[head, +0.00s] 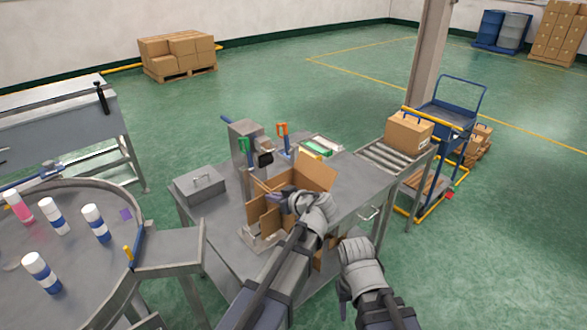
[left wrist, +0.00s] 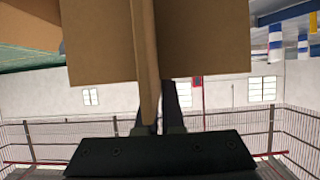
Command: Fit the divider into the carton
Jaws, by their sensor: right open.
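The open carton (head: 316,171) stands on the grey metal workbench with its brown flaps raised. My left gripper (head: 284,203) is over the carton area, and its arm covers part of the carton. In the left wrist view my left gripper (left wrist: 157,122) is shut on the divider (left wrist: 147,50), brown cardboard panels that cross each other. One panel runs edge-on between the fingers. In the head view brown panels overlap beside the gripper, so I cannot tell how far the divider is inside the carton. My right gripper (head: 343,300) is open and empty, low in front of the bench.
A grey lidded box (head: 199,185) and a crimping stand (head: 243,140) are on the bench (head: 220,232). A closed carton (head: 408,133) sits on the roller conveyor (head: 385,157) at right.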

